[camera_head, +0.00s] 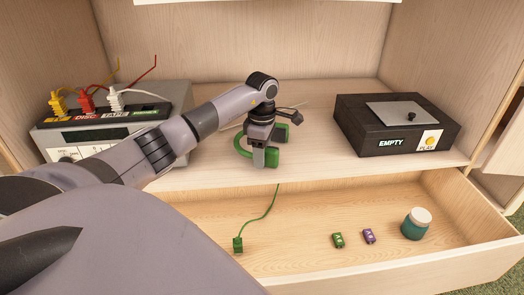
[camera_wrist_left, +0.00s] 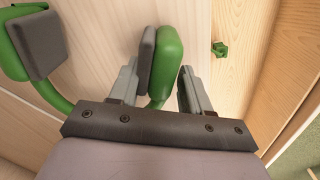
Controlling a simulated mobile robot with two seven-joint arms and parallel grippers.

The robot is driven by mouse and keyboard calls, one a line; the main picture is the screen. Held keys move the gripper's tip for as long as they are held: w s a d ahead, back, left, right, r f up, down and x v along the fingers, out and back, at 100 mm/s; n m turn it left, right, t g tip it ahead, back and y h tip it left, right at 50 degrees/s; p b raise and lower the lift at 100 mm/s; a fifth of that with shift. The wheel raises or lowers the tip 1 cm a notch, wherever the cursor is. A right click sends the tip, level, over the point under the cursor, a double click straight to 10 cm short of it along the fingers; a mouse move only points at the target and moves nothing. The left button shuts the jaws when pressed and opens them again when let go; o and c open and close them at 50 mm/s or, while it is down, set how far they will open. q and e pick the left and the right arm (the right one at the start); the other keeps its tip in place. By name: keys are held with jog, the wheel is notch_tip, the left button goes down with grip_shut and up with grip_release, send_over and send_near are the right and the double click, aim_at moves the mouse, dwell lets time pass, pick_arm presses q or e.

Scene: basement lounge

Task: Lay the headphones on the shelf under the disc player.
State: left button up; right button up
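The green headphones (camera_head: 240,147) with dark pads are at the middle of the shelf board (camera_head: 320,165). Their green cable hangs over the front edge into the drawer and ends in a green plug (camera_head: 238,245). My left gripper (camera_head: 265,150) points down at one ear cup. In the left wrist view that green cup (camera_wrist_left: 168,60) fills the gap between the fingers (camera_wrist_left: 160,85), and the other cup (camera_wrist_left: 35,45) is outside at left. I cannot tell whether the headphones are off the board. The black disc player (camera_head: 375,140), marked EMPTY, stands at right on the same board. My right gripper is out of view.
A grey device (camera_head: 175,100) with coloured plugs in a labelled strip stands at left. Below, an open drawer (camera_head: 310,205) holds a green block (camera_head: 338,240), a purple block (camera_head: 369,236) and a teal jar (camera_head: 415,225). Board between headphones and player is clear.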

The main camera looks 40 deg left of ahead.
pick_arm(q)
jog(key=shift+r, duration=0.15)
jog(key=shift+r, duration=0.35)
notch_tip(320, 180, up, 11)
jog(key=p, duration=0.4)
jog(key=shift+r, duration=0.2)
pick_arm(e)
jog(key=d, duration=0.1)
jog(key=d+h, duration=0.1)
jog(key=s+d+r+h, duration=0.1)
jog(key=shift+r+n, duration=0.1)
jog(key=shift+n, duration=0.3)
pick_arm(q)
jog(key=shift+s, duration=0.1)
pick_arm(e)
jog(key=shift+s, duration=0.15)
